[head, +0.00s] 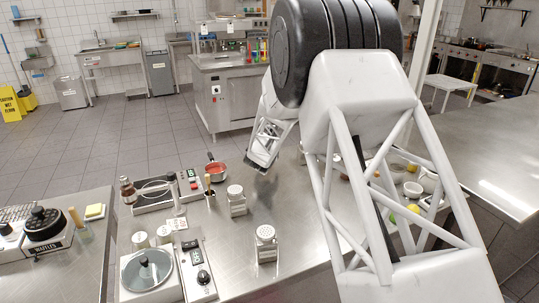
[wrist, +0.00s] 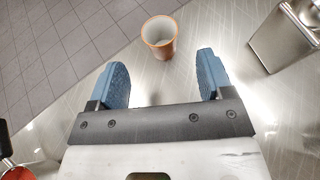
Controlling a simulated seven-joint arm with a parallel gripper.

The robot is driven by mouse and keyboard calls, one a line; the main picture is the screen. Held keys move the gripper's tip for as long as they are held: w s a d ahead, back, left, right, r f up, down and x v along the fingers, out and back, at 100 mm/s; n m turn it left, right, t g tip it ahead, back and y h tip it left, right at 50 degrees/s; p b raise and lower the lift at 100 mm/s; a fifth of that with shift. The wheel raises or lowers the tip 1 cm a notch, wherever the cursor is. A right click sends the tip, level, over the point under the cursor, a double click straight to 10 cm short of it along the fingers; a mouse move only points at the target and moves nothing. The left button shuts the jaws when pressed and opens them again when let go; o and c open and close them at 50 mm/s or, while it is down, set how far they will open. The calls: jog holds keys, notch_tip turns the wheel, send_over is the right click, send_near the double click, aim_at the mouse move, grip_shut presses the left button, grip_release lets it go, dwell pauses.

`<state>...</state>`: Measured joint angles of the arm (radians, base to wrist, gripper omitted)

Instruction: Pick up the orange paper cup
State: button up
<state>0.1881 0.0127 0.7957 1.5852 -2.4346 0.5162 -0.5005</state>
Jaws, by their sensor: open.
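The orange paper cup (wrist: 159,37) stands upright on the steel counter in the wrist view, its pale open mouth facing up. It lies ahead of and between my two blue fingertips, apart from both. My gripper (wrist: 162,80) is open and empty in the wrist view, with bare counter between the fingers. In the head view my gripper (head: 262,165) hangs over the counter's far edge. I cannot make out the cup in the head view; my arm blocks part of the counter there.
A steel box-shaped container (wrist: 285,38) stands right of the cup. A red pan (head: 215,170) and a shaker (head: 236,200) are left of my gripper, another shaker (head: 266,243) nearer. The counter edge is just beyond the cup.

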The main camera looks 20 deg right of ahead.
jog(key=shift+x, duration=1.3)
jog(key=shift+x, duration=2.6)
jog(key=shift+s+f, duration=0.1)
jog(key=c, duration=1)
